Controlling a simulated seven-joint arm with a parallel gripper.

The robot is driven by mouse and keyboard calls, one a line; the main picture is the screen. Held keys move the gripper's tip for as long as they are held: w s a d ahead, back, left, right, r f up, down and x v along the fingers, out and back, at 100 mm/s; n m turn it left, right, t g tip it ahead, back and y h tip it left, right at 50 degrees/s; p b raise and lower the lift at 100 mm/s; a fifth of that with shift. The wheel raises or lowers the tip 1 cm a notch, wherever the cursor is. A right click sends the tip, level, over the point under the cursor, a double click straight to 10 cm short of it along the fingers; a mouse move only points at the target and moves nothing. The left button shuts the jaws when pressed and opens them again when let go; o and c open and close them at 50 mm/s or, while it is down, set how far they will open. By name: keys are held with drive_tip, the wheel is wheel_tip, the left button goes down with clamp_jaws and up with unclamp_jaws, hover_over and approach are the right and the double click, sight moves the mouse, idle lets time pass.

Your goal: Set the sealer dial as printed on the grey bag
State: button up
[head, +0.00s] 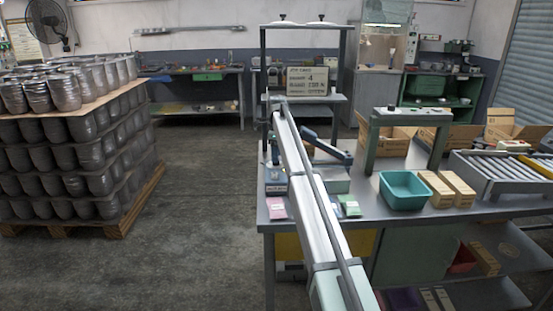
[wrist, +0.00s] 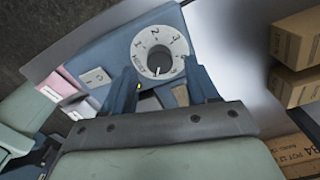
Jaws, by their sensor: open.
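The sealer's round white dial (wrist: 160,50) sits on a blue panel (wrist: 105,62) in the wrist view. It has a grey knob, numerals including 1, 2 and 3, and a word at lower left. In the head view my arm hides much of the sealer (head: 277,175).
A pink bag (head: 277,207) and a green bag (head: 350,205) lie near the bench's front edge. A blue lever (head: 327,148) rises beside my arm. A teal bin (head: 405,189), tan boxes (head: 457,189) and a roller conveyor (head: 503,175) stand to the right.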

drive_tip(key=shift+f, duration=1.15)
drive_tip(key=c, duration=1)
